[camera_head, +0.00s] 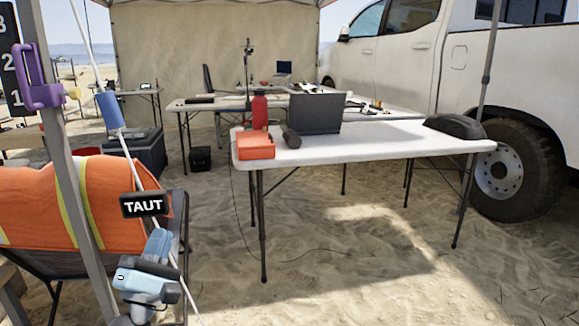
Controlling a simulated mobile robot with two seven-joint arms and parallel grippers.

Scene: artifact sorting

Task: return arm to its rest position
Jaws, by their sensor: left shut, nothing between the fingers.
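My left gripper (155,256) is low at the left of the head view, in front of the folding chair with the orange vest (115,190). It is shut and holds nothing. It stands apart from the white table (400,140). Parts of its fingers are hard to make out. My right gripper is not in view.
A tent pole (70,170) and a guy line with a "TAUT" tag (143,204) stand close to my left gripper. A white truck (450,70) stands right.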

